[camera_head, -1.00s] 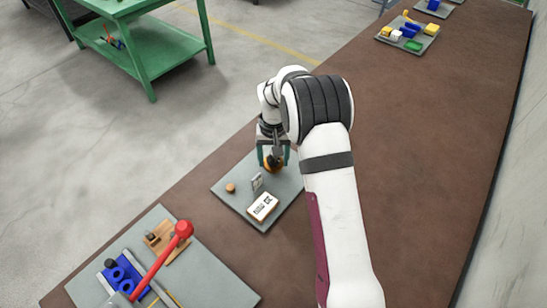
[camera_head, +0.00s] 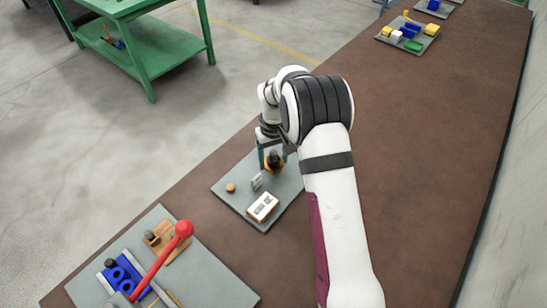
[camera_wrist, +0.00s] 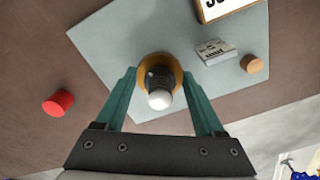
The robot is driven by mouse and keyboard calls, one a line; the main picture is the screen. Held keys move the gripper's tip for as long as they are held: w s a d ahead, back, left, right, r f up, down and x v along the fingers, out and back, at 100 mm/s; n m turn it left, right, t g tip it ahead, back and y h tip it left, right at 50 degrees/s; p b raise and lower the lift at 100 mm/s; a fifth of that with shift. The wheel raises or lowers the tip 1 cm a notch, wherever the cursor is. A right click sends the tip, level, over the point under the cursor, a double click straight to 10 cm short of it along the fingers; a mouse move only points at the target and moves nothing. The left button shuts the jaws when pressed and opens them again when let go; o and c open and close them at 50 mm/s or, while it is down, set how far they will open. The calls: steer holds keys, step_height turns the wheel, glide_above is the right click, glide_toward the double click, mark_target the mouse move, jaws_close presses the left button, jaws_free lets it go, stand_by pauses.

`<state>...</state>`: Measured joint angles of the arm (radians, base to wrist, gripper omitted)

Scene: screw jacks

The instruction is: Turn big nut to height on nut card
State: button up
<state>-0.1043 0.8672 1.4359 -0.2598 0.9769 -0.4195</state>
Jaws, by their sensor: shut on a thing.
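The big nut is an orange ring (camera_wrist: 152,58) around a black upright screw with a pale rounded top (camera_wrist: 159,99), seen from above in the wrist view. In the head view the nut (camera_head: 275,168) sits low on the screw, partly hidden by my gripper. My gripper (camera_wrist: 159,76) has its two teal fingers on opposite sides of the nut and is shut on it. A white card with dark print on a wooden block (camera_head: 263,207) lies on the same grey plate (camera_head: 232,197); only its edge shows in the wrist view (camera_wrist: 214,10). Its print is too small to read.
A small grey block with markings (camera_wrist: 214,51) and a small orange round piece (camera_wrist: 253,64) stand beside the jack. A red round thing (camera_wrist: 58,103) shows off the plate. Another plate, with a red-knobbed lever (camera_head: 183,228), is at lower left. Brown table is clear at right.

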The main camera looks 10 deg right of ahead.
steer(key=shift+s+f, duration=0.1)
steer(key=o, duration=1.4)
steer(key=shift+c, duration=0.2)
step_height(320, 180, up, 16)
